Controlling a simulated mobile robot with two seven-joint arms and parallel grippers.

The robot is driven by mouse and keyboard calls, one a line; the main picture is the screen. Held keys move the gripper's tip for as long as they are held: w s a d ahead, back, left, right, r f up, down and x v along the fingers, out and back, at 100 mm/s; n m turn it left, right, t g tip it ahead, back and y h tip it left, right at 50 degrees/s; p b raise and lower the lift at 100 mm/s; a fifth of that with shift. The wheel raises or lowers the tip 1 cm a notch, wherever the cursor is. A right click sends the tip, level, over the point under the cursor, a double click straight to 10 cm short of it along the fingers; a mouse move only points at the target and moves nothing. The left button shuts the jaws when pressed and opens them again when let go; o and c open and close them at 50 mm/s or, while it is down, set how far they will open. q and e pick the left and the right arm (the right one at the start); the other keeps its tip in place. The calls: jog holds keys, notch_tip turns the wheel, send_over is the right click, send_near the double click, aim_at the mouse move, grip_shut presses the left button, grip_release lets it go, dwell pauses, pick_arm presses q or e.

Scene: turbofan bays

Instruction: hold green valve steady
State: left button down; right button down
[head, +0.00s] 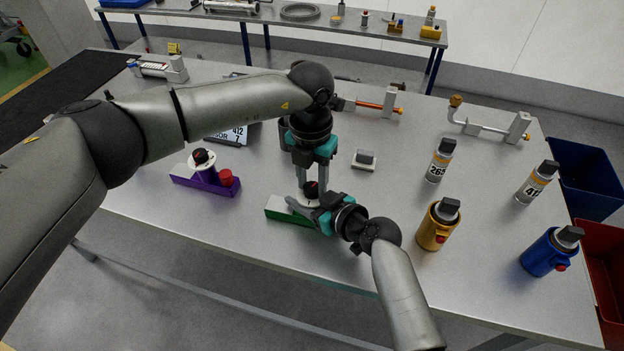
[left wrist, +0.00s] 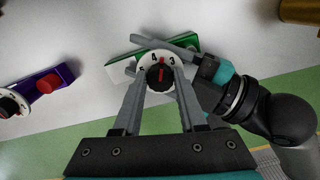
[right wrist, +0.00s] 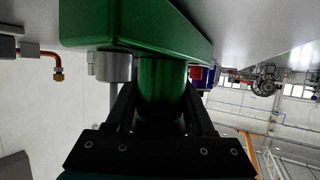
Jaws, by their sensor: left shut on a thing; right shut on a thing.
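The green valve (head: 283,211) sits on the table near its front edge, its base partly hidden by my grippers. Its white numbered dial with a black knob with a red mark (left wrist: 160,76) faces up in the left wrist view. My left gripper (head: 311,190) comes down from above, its fingers shut on the knob from both sides. My right gripper (head: 308,204) reaches in low from the right, shut on the green valve body. The right wrist view shows the green cylindrical body (right wrist: 160,92) between its fingers, under the long green base (right wrist: 135,22).
A purple valve (head: 205,180) with a white dial and red button stands to the left. A yellow canister (head: 438,225), a blue canister (head: 548,253) and numbered spray cans (head: 440,162) stand to the right. Blue (head: 590,170) and red bins are beyond the right edge.

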pick_arm(q)
jog(key=m, duration=0.4)
jog(key=shift+d+m, duration=0.1)
jog(key=shift+m, duration=0.3)
jog(key=m, duration=0.9)
jog(key=shift+s, duration=0.1)
jog(key=m, duration=0.5)
jog(key=shift+c, duration=2.2)
grip_release()
jog(key=shift+r, duration=0.1)
